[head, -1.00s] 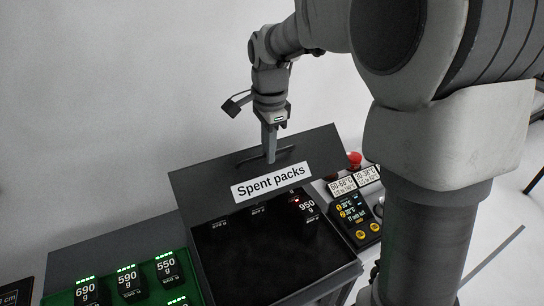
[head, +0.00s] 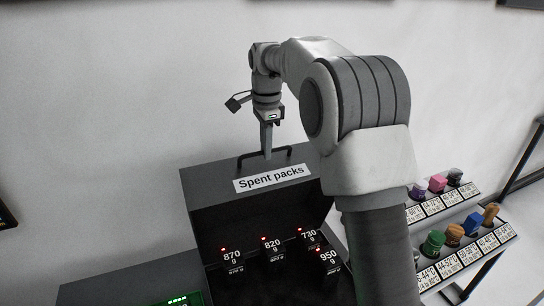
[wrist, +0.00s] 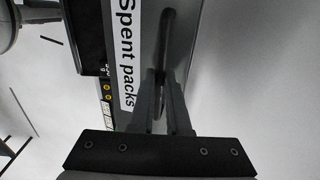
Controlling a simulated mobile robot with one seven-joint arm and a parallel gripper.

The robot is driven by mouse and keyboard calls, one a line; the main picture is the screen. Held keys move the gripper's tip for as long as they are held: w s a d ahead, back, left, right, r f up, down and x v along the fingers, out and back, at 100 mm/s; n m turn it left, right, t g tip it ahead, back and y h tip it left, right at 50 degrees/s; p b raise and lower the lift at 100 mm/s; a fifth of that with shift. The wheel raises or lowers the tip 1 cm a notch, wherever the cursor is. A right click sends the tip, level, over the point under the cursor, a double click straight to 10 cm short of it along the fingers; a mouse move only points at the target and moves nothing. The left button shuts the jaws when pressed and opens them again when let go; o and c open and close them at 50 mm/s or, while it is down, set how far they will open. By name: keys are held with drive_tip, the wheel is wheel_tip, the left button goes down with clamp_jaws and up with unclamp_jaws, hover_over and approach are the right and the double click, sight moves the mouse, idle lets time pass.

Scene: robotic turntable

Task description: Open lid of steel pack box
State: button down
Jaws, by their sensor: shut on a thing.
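The steel pack box (head: 278,285) is dark grey, with its raised lid (head: 205,183) tilted up toward the back. A white "Spent packs" label (head: 272,178) is on the lid. My gripper (head: 267,155) is shut on the lid's dark handle (head: 243,163) and points down from above. In the wrist view my gripper's fingers (wrist: 162,85) close around the handle (wrist: 167,25) beside the label (wrist: 126,55). Inside the box are several black packs with red lights, including 870 g (head: 232,257) and 950 g (head: 328,259). The fingertips are partly hidden by the handle.
A green-lit pack (head: 178,300) shows at the bottom left, beside the box. A rack (head: 465,255) with coloured plugs and labels stands at the right. A plain wall is behind the box. My arm hides part of the area right of the box.

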drive_tip(key=w+a, duration=0.2)
drive_tip(key=w, duration=0.4)
drive_tip(key=shift+w+f, duration=0.25)
drive_tip(key=shift+f, duration=0.2)
drive_tip(key=c, duration=0.9)
unclamp_jaws()
drive_tip(key=shift+w+a, duration=0.1)
drive_tip(key=shift+w, duration=0.05)
drive_tip(key=shift+r, duration=0.15)
drive_tip(key=shift+r, duration=0.1)
